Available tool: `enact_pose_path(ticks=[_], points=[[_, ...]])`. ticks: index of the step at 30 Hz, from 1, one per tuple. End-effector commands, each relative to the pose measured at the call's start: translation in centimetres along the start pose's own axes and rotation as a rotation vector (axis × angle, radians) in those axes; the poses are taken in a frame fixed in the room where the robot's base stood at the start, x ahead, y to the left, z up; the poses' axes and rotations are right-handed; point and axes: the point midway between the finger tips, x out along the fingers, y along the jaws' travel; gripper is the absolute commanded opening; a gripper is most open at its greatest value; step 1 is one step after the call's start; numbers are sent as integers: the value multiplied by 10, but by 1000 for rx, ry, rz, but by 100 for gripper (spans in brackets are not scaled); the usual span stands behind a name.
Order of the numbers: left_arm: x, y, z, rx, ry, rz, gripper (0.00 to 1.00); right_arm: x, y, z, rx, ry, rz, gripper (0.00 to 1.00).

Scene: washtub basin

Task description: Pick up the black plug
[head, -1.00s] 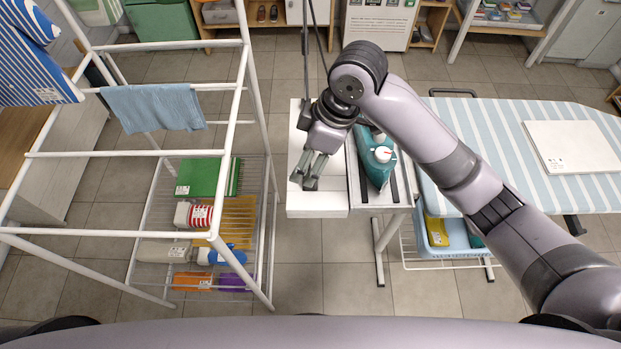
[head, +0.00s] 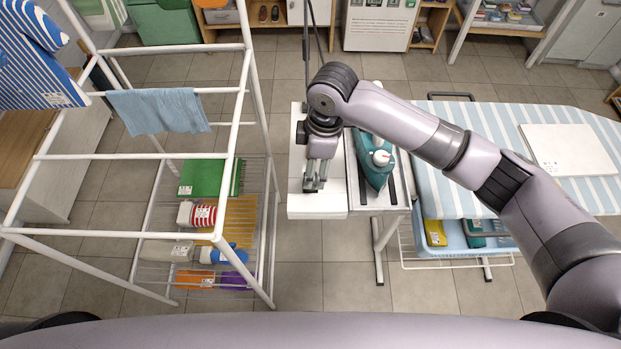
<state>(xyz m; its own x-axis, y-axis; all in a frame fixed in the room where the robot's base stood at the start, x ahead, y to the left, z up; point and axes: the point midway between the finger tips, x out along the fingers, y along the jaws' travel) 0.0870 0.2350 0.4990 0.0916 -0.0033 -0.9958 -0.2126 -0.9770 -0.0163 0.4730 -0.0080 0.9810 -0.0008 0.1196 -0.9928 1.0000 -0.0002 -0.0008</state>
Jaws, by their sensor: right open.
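I cannot make out the black plug clearly; my right gripper and wrist cover part of the white stand top where it might lie. My right gripper (head: 314,186) points down over the white stand top (head: 318,205), left of the teal iron (head: 374,165). Its fingers are apart and I see nothing held between them. A thin dark cord (head: 306,45) hangs from above and runs down behind my right wrist. My left gripper is out of view.
The striped ironing board (head: 470,130) with a folded white cloth (head: 567,150) stands at right. Bare floor separates rack and stand.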

Motion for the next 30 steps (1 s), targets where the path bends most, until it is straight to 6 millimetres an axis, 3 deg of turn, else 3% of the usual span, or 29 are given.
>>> enact_pose_path(ticks=[8, 18, 26, 30], points=[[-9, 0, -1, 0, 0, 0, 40, 20, 2, 0, 0, -1, -1, 55], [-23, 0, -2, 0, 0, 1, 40, 62, 7, 0, 0, 1, 0, 55], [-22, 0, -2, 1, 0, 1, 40, 65, 7, 0, -1, 1, 1, 54], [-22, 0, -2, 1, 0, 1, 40, 65, 7, 0, -1, 1, 1, 45]])
